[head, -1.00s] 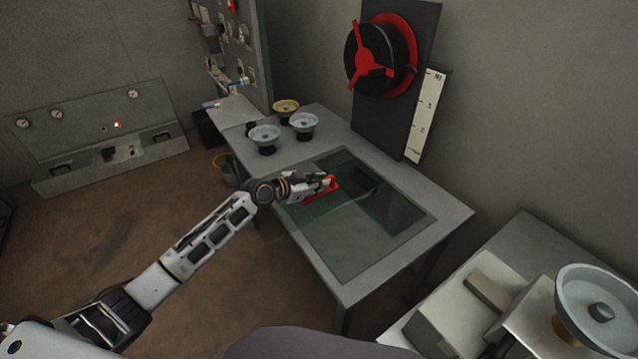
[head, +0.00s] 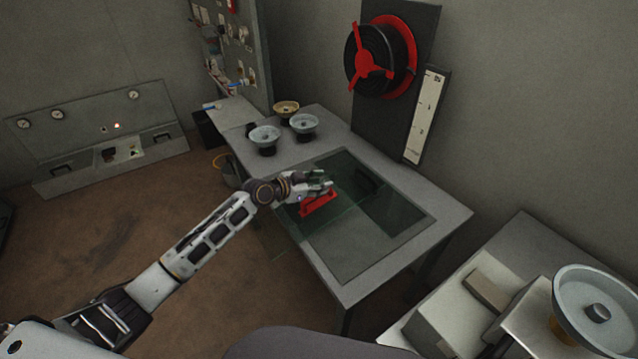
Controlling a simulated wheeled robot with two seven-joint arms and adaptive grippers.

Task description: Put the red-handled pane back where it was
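The red-handled pane is a see-through green sheet (head: 347,163) lying slanted over the left part of the table's rectangular frame (head: 385,262). Its near-left corner reaches past the table's left edge. Its red handle (head: 318,205) stands on the sheet. My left gripper (head: 322,182) is just above and behind the handle; its fingers look spread, with nothing between them. Whether a finger still touches the handle is hard to tell. A dark handle (head: 367,181) shows through the glass inside the frame. My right gripper is out of view.
Several bowl-topped pieces, including a pale one (head: 264,137) and a tan one (head: 286,108), stand at the table's far-left end. A red-spoked wheel (head: 370,63) is on the wall panel behind. A side bench (head: 520,235) with a large dish (head: 594,305) is at right.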

